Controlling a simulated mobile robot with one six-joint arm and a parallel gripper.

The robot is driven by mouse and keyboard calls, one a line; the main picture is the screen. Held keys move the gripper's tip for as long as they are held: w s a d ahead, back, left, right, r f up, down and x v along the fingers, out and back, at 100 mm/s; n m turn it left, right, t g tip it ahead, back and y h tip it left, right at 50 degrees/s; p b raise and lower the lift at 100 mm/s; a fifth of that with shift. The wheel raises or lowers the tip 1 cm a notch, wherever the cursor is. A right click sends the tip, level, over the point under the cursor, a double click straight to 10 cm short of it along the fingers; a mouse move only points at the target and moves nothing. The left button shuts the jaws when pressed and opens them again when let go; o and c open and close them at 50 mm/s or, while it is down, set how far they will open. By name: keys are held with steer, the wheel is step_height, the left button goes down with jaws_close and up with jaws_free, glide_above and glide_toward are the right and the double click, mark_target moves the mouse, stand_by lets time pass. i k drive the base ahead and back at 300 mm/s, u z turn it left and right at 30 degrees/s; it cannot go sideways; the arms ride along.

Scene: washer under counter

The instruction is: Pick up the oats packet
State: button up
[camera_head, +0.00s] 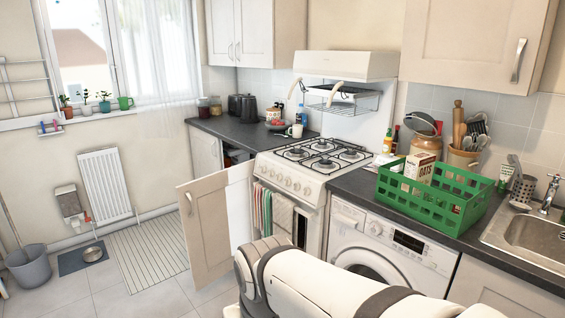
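The oats packet (420,166) is a small white and brown box with "OATS" printed on it. It stands upright in the green crate (422,207) on the counter above the washing machine, with its lower part hidden by the crate's wall. A white, rounded part of my arm shows in the foreground at the bottom, in front of the washer. I cannot see my gripper's fingers in this view, and nothing of mine touches the packet.
A cooker (300,180) stands left of the washing machine (385,253). A cupboard door (219,228) hangs open into the floor space. Jars, bottles and a utensil pot (462,156) crowd behind the crate. The sink (532,238) is to its right.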

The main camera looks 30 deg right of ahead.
mark_target(419, 167)
steer(key=i, duration=0.95)
steer(key=z, duration=2.5)
steer(key=i, duration=1.5)
